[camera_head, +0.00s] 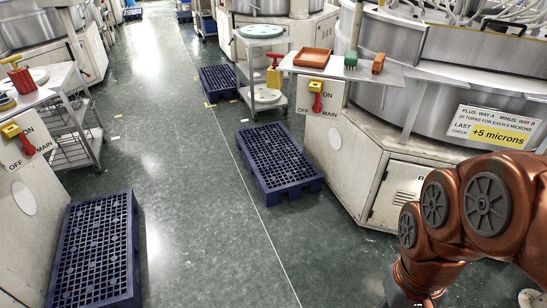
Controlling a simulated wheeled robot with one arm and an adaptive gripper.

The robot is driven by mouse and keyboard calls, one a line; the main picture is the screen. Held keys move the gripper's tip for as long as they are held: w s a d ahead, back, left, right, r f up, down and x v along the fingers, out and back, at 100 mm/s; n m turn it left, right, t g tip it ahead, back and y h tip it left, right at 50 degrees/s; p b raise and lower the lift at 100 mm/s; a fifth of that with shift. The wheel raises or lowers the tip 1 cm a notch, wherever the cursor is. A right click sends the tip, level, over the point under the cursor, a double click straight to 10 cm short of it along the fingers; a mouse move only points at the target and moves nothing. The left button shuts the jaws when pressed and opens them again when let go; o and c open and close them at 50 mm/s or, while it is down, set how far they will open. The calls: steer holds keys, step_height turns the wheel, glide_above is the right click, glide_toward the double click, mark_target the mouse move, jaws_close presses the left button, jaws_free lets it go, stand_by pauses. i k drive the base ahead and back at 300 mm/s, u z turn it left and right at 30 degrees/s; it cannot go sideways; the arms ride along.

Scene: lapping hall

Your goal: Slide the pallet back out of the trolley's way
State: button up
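A smaller-looking pallet (220,82) lies farther back, left of a white trolley (266,98). The third pallet (93,250) lies at the lower left beside the left machine. The white trolley stands on casters between the middle and far pallets. My arm shows at the lower right; my gripper is out of view.
A wire-shelved trolley (72,150) stands at the left. The aisle floor (180,150) between the pallets is clear.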

mark_target(277, 164)
steer(key=u, duration=0.5)
steer(key=i, duration=1.55)
steer(key=u, duration=0.9)
steer(key=i, duration=3.5)
steer(key=z, duration=0.85)
steer(key=i, duration=1.7)
steer(key=z, duration=0.7)
steer(key=i, duration=0.5)
steer(key=z, duration=0.3)
